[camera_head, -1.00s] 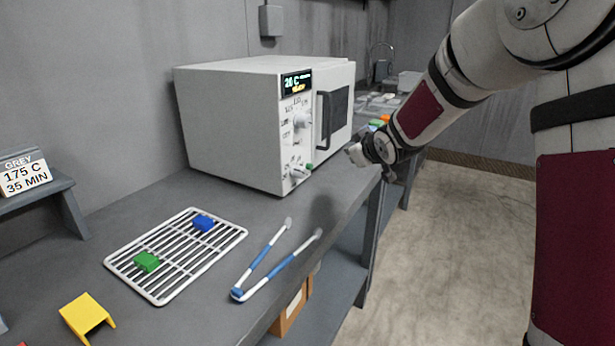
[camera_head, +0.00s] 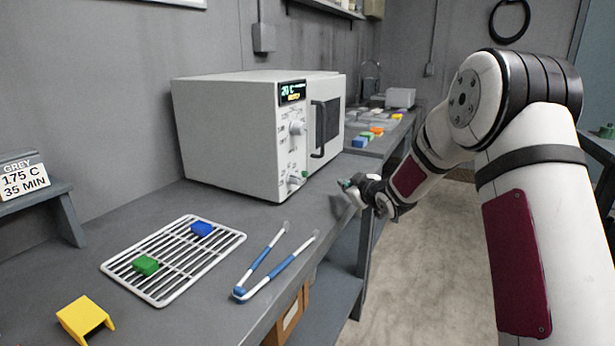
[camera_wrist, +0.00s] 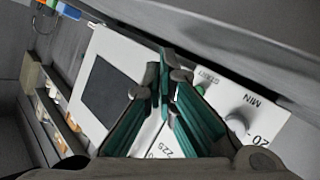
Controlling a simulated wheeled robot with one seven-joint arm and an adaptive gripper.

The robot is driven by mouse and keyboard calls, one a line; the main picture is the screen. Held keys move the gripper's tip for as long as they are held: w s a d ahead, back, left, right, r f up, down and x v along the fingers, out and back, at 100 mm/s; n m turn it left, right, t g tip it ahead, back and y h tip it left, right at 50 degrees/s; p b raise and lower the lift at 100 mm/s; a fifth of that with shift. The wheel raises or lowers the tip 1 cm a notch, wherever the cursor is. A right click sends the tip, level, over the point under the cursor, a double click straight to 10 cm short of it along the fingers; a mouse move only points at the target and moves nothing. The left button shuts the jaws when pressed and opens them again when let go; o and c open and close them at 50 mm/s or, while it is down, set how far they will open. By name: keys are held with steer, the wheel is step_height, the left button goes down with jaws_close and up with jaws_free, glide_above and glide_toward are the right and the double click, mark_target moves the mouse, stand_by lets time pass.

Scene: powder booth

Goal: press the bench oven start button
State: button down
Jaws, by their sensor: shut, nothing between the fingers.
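The bench oven (camera_head: 230,135) is a white box on the grey bench, with a dark-windowed door at its right and a lit display at the top of its control panel. The green start button (camera_head: 304,174) sits low on the panel beside a lower knob (camera_head: 295,180). It also shows partly in the wrist view (camera_wrist: 200,89), next to the START lettering. My gripper (camera_head: 346,185) is shut and empty, in front of and to the right of the panel, apart from it. In the wrist view its green-padded fingers (camera_wrist: 166,65) meet and cover part of the panel.
A wire rack (camera_head: 160,290) with green and blue blocks lies on the bench. Blue-handled tongs (camera_head: 262,284) lie at the front edge, and a yellow stand (camera_head: 85,318) is at lower left. Several coloured blocks lie beyond the oven. Open floor lies to the right.

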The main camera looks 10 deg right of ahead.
steer(key=w+a, duration=0.1)
steer(key=a, duration=0.1)
steer(key=w+a+b, duration=0.1)
steer(key=w+a, duration=0.1)
steer(key=w+a+b, duration=0.1)
steer(key=a, duration=0.1)
steer(key=shift+w+a+f, duration=0.1)
steer(key=shift+w, duration=0.2)
steer(key=shift+w+a+b, duration=0.25)
steer(key=shift+a+b, duration=0.15)
steer(key=shift+b, duration=0.1)
steer(key=shift+a, duration=0.1)
stand_by(0.8)
steer(key=shift+w+a+b, duration=0.25)
steer(key=shift+a+b, duration=0.05)
steer(key=shift+b, duration=0.05)
steer(key=shift+w+a+b, duration=0.3)
steer(key=shift+a, duration=0.05)
stand_by(1.1)
steer(key=shift+s+d, duration=0.55)
steer(key=shift+d, duration=0.1)
steer(key=shift+s+d+p, duration=0.4)
steer(key=shift+s+d, duration=0.35)
steer(key=shift+d, duration=0.3)
steer(key=shift+s+d+p, duration=0.4)
steer(key=shift+s+d, duration=0.35)
steer(key=shift+d, duration=0.25)
